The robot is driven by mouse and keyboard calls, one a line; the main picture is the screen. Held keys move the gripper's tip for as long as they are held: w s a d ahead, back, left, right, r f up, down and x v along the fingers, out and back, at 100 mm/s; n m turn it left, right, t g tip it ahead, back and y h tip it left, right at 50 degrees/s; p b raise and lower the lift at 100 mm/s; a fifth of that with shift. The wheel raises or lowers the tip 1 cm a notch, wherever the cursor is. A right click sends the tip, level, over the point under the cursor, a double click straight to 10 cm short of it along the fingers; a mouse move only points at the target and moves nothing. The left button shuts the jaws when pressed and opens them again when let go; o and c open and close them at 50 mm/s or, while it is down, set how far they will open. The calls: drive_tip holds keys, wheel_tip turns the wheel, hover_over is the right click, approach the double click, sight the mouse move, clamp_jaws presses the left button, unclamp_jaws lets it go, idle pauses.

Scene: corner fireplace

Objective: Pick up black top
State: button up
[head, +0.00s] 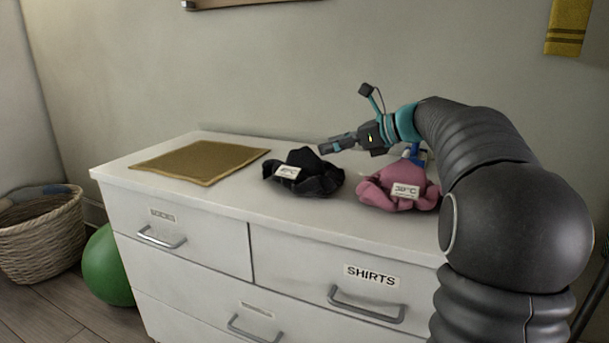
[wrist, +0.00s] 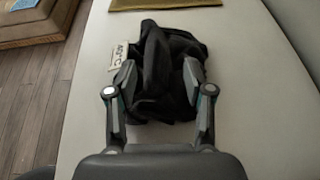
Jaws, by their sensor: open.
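The black top (head: 304,172) lies crumpled on the white dresser top, with a white tag on its front left. In the wrist view the black top (wrist: 163,70) lies between and just beyond my fingers, its tag at the upper left. My gripper (head: 322,149) is at the black top's upper right edge in the head view. In the wrist view my gripper (wrist: 160,78) is open, with one finger on each side of the cloth. I cannot tell whether the fingers touch it.
A pink garment (head: 399,186) with a tag lies to the right on the dresser (head: 230,205), under my arm. A tan mat (head: 199,162) lies to the left. Drawers with handles face front. A wicker basket (head: 42,235) and green ball (head: 108,267) stand on the floor at left.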

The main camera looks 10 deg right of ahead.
sight(314, 150)
drive_tip(key=x, duration=0.8)
drive_tip(key=shift+s+a, duration=0.2)
clamp_jaws()
